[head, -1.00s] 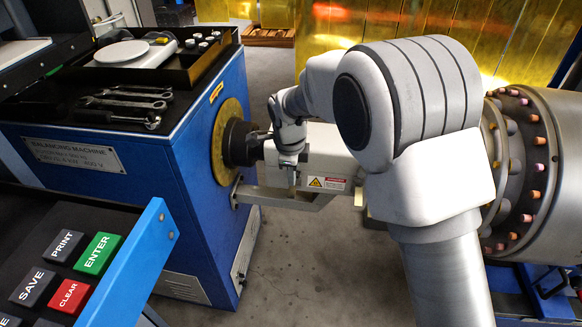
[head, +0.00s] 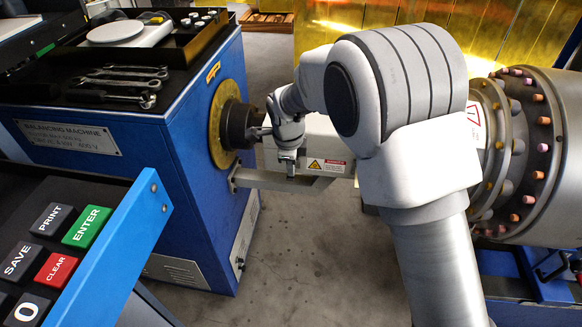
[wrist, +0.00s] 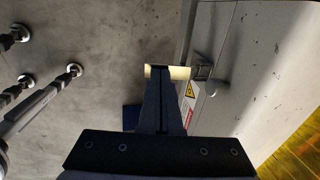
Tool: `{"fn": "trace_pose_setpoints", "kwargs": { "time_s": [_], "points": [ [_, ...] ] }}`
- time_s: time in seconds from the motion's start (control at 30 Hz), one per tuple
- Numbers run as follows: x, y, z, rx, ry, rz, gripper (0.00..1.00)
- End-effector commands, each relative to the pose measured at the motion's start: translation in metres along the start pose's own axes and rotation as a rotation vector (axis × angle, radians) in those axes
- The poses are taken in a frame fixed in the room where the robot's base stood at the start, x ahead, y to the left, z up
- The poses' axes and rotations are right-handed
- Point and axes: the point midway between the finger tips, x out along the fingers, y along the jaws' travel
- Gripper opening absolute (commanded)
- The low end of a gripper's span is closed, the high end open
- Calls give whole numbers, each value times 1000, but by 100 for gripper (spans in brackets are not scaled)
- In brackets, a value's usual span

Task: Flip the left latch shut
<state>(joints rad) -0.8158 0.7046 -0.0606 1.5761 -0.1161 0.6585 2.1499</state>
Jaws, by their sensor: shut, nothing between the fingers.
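My gripper (head: 289,170) points down at the left end of the pale guard cover (head: 318,145), left of its warning label (head: 327,166). In the wrist view the gripper (wrist: 160,72) is shut, its dark fingers together and empty. A pale bar (wrist: 180,73) crosses behind the fingertips and runs right towards a small metal bracket (wrist: 203,71) on the cover's edge. The bar looks like the latch's lever, standing out from the cover. I cannot tell whether the fingertips touch it. In the head view my wrist and gripper hide the latch.
The blue balancing machine (head: 190,180) with its dark spindle (head: 238,125) stands just left of my gripper. A large bolted rotor (head: 560,150) is at the right. A keypad panel (head: 45,265) fills the lower left. Bare floor (head: 310,250) lies below the cover.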

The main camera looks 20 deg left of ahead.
Motion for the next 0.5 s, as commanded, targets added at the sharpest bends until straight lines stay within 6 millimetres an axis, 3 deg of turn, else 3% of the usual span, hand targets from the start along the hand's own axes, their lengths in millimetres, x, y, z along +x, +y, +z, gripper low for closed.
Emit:
{"fn": "trace_pose_setpoints", "kwargs": {
  "time_s": [0.5],
  "points": [
    [17,7,0,1,0,-84,0]
  ]
}}
